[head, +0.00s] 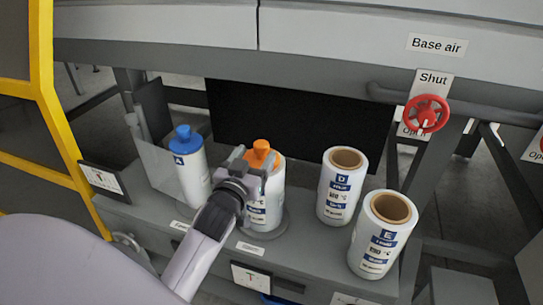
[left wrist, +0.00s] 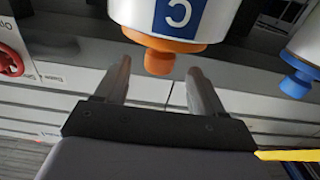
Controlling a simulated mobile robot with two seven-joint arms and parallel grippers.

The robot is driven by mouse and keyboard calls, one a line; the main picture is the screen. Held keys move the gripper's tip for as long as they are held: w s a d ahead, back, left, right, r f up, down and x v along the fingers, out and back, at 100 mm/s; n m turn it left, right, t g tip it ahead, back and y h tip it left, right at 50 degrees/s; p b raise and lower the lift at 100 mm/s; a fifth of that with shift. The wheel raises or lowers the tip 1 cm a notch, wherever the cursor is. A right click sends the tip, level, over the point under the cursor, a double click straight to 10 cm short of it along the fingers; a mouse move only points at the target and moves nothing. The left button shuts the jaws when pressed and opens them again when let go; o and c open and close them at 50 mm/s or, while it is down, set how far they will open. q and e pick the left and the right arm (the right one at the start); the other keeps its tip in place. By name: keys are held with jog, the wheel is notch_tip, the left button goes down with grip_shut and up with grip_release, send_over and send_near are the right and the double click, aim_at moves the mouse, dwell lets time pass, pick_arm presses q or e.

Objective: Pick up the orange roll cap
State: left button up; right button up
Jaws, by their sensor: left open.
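The orange roll cap (head: 261,151) sits on top of a white roll (head: 270,205) that stands on the grey shelf. In the left wrist view, which looks upside down, the orange cap (left wrist: 160,46) is on the roll marked C (left wrist: 212,18). My left gripper (head: 252,165) is open at the cap, and its arm covers part of the roll's left side. In the left wrist view the knob of the cap shows between the two fingertips of my left gripper (left wrist: 158,66), with a gap on both sides. The gripper holds nothing. My right gripper is not in view.
A roll with a blue cap (head: 183,141) stands to the left, beside a clear panel. Uncapped rolls D (head: 341,190) and E (head: 381,240) stand to the right. A red handwheel (head: 427,114) is at the upper right. A yellow frame (head: 43,100) stands at the left.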

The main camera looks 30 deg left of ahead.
aim_at(264, 142)
pick_arm(q)
jog(key=shift+x, duration=3.25)
jog(key=shift+r, duration=0.1)
jog(key=shift+c, duration=0.3)
jog(key=c, duration=1.1)
